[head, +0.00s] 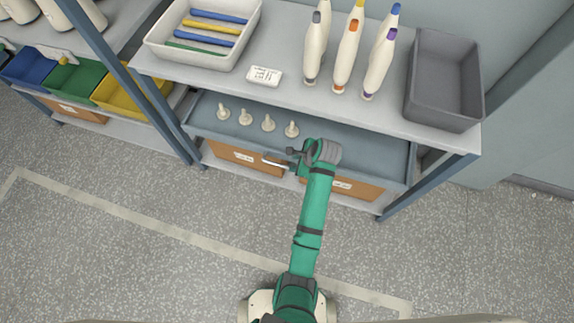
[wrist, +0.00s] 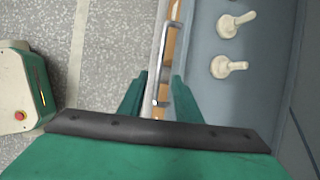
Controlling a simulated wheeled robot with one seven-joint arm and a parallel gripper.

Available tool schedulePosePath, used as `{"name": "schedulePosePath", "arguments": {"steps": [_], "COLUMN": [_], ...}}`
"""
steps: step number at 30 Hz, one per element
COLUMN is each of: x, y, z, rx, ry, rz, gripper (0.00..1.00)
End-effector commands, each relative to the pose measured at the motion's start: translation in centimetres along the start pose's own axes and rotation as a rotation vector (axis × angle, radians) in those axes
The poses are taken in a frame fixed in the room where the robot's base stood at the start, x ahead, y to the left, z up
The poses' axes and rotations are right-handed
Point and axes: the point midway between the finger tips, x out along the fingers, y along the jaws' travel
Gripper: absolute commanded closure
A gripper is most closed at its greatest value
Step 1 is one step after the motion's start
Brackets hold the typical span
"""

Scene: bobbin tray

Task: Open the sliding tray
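The sliding tray (head: 350,168) is a wide blue-grey tray below the top shelf, carrying several pale pegs (head: 268,123). Its front has a light metal bar handle (head: 276,162). How far the tray is out is hard to tell. My gripper (head: 292,161) is at the tray front, by the right end of the handle. In the wrist view the handle (wrist: 163,62) runs between the two green fingers of my gripper (wrist: 159,76), with a visible gap on each side. The fingers are open. Two pegs (wrist: 230,67) show on the tray floor to the right.
The top shelf (head: 285,95) above the tray holds a white bin (head: 155,43), several tall bobbins (head: 347,55) and a grey bin (head: 466,118). Cardboard boxes (head: 357,189) sit on the shelf below. A blue post (head: 425,188) stands right. The floor in front is clear.

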Motion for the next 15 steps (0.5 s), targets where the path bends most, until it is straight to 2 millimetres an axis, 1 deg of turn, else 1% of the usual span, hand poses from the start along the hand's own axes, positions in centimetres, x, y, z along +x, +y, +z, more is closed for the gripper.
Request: {"name": "schedulePosePath", "arguments": {"steps": [2, 5, 8, 15], "x": [0.1, 0.8, 2.2, 6.5], "y": [-0.2, -0.2, -0.1, -0.1], "z": [0.0, -0.1, -0.1, -0.1], "rx": [0.012, 0.015, 0.015, 0.013], "ry": [-0.001, -0.001, 0.0, 0.0], "rz": [0.009, 0.013, 0.013, 0.012], "gripper": [0.69, 0.69, 0.69, 0.69]}}
